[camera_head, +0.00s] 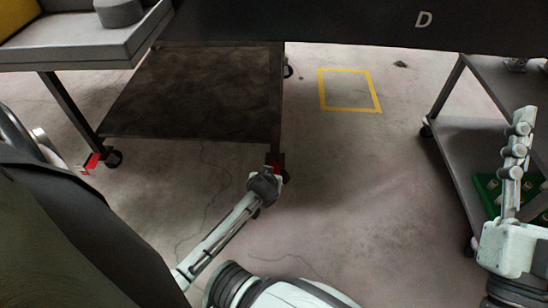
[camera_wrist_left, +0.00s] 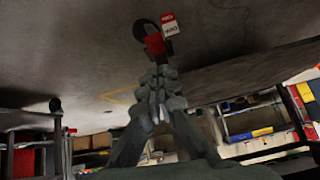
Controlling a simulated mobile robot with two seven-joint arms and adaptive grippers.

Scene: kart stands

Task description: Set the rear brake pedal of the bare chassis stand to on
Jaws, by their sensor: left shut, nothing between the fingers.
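A stand with a dark lower shelf (camera_head: 190,95) is at upper left in the head view; I cannot tell from these frames whether it is the bare chassis stand. A red brake pedal (camera_head: 276,160) is at the foot of its nearer right leg, and my left gripper (camera_head: 266,183) is just in front of it, partly covering it. In the left wrist view, the red pedal (camera_wrist_left: 155,43) sits beside a dark caster wheel, with a red and white ON/OFF label (camera_wrist_left: 169,27). My left gripper (camera_wrist_left: 160,78) is shut and empty, its fingertips close to the pedal; contact is unclear.
Another red pedal (camera_head: 91,162) is at the stand's front left caster. A dark panel marked D (camera_head: 350,22) spans the top. A grey shelved cart (camera_head: 465,145) with a green tray stands right. My right arm is near it.

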